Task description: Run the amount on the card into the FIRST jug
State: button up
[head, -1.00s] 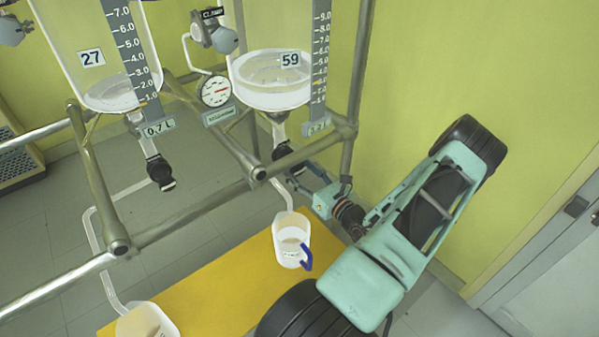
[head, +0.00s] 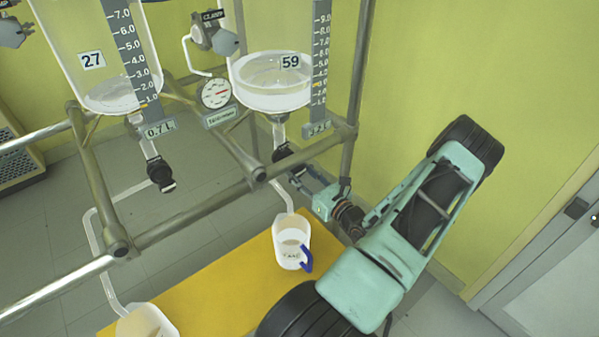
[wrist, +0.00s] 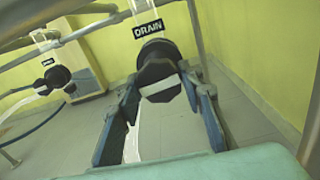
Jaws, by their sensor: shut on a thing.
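My gripper (head: 300,180) is at the black drain valve (head: 283,152) under the glass reactor tagged 59 (head: 270,82). In the wrist view its fingers (wrist: 163,95) are on either side of the valve's black handle (wrist: 160,72), below a DRAIN label. The display under reactor 59 seems to read 3.2 L. A white jug with a blue handle (head: 291,245) stands below this reactor's outlet tube, with something pale inside. Its label is too small to read. A second jug (head: 146,322) is partly in view at the bottom left. I cannot make out an amount card.
Reactor 27 (head: 100,75) is on the left, its display reading 0.7 L, with its own black drain valve (head: 160,173). Metal frame bars (head: 190,212) cross in front. A round gauge (head: 215,93) hangs between the reactors. The jugs stand on a yellow platform (head: 215,290).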

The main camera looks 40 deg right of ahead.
jog(key=n, duration=0.3)
jog(key=shift+n, duration=1.7)
jog(key=o, duration=1.2)
jog(key=shift+c, duration=0.2)
jog(key=shift+s, duration=0.1)
jog(key=s+a, duration=0.1)
jog(key=s, duration=1.1)
jog(key=shift+a, duration=0.1)
